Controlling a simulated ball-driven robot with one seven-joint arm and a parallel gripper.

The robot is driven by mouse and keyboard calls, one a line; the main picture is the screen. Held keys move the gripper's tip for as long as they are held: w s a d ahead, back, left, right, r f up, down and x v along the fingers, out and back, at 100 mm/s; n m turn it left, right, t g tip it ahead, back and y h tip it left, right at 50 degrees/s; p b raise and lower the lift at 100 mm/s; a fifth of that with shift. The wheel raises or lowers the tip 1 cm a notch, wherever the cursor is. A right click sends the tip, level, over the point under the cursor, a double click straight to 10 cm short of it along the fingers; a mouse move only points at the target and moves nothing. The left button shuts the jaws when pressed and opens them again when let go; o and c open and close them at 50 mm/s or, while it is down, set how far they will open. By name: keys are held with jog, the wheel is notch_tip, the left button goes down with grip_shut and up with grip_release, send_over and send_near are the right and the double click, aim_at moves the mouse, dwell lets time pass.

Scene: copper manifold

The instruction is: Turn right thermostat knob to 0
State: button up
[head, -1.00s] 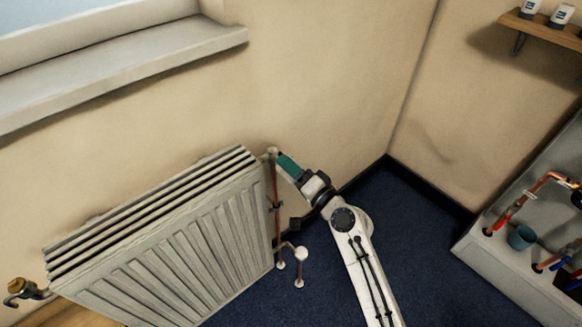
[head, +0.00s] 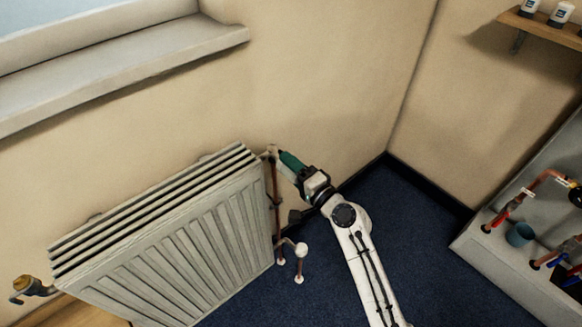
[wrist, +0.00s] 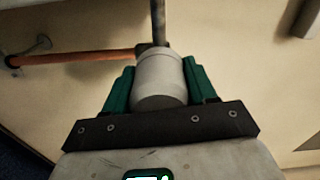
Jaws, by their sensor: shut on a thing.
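The right thermostat knob (wrist: 158,80) is a pale, rounded cylinder in the middle of the wrist view. A grey metal stem runs up from its far end. My gripper (wrist: 160,72) has one green finger on each side of the knob and is shut on it. In the head view my gripper (head: 286,158) reaches the upper right corner of the white radiator (head: 180,240), where its green fingers largely hide the knob. No scale marks or numbers on the knob can be read.
A copper pipe (head: 275,200) runs down beside the radiator's right end to white floor fittings (head: 301,250). A brass valve (head: 30,286) sits at the radiator's left end. The walls are close behind the gripper. A grey unit with pipes (head: 490,243) stands at the right.

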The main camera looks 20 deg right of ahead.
jog(key=o, duration=1)
jog(key=shift+o, duration=0.2)
jog(key=v, duration=1)
jog(key=shift+s+d+b, duration=0.15)
jog(key=shift+s+b, duration=0.25)
jog(key=shift+b, duration=0.05)
